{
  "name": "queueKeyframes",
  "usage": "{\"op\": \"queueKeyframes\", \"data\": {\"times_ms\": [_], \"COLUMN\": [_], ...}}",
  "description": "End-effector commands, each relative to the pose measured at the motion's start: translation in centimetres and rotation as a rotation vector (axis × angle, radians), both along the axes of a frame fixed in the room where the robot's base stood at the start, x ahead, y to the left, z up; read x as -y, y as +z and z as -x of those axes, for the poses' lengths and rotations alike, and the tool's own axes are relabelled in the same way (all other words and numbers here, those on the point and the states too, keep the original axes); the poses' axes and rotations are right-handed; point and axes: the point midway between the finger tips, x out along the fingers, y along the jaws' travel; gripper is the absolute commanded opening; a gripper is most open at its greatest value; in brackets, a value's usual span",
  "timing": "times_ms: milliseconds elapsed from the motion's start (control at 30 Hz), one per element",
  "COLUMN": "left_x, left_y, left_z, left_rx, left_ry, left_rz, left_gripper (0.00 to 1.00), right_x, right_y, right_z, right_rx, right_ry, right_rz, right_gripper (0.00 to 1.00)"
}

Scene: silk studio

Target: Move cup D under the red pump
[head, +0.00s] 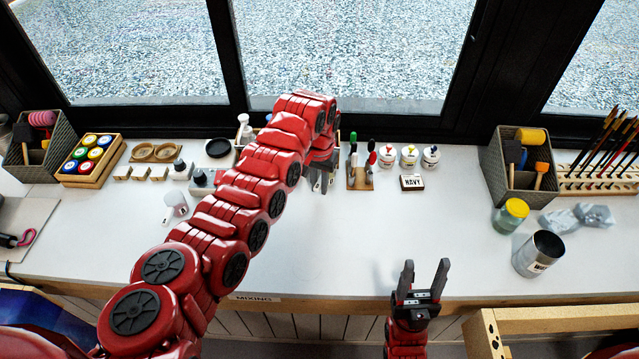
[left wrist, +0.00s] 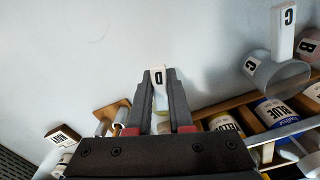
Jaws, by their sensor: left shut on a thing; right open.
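My left gripper (head: 322,182) is over the back middle of the table. In the left wrist view, its fingers (left wrist: 160,95) are shut on cup D (left wrist: 158,76), whose white tab with a "D" shows between the tips. The rest of the cup is mostly hidden by the fingers, and my arm hides it in the head view. A wooden rack with labelled bottles, one yellow (left wrist: 224,124) and one blue (left wrist: 272,112), stands right of the gripper. I cannot make out the red pump; my arm and gripper block part of the rack. My right gripper (head: 422,278) is open and empty near the front edge.
White jars (head: 409,157), a "HEAVY" sign (head: 412,183) and a small stand (head: 360,181) are right of my left gripper. The table's middle front is clear.

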Motion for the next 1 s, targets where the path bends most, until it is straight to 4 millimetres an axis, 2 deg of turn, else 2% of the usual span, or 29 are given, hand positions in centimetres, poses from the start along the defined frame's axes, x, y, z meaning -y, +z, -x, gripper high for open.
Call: {"op": "queueKeyframes", "data": {"times_ms": [233,267,433,800,867,1000], "left_x": [0.0,0.0,0.0,0.0,0.0,0.1], "left_y": [-0.5,-0.5,-0.5,-0.1,0.4,3.1], "left_z": [0.0,0.0,0.0,-0.1,-0.2,-0.3], "left_rx": [0.000,0.000,0.000,0.002,0.005,0.011], "left_ry": [0.000,0.000,0.000,0.000,0.000,-0.001], "left_rz": [0.000,0.000,0.000,0.001,0.001,0.003], "left_gripper": [0.00,0.23,0.53,0.54,0.54,0.54], "right_x": [0.0,0.0,0.0,0.0,0.0,0.0], "right_y": [-0.3,-0.2,-0.2,-0.4,-0.6,-1.4], "right_z": [0.0,0.0,0.0,0.0,0.0,0.0], "right_rx": [0.000,0.000,0.000,0.000,0.000,0.000], "right_ry": [0.000,0.000,0.000,0.000,0.000,0.000], "right_rz": [0.000,0.000,0.000,0.000,0.000,0.000], "right_gripper": [0.54,0.54,0.54,0.54,0.54,0.54]}}
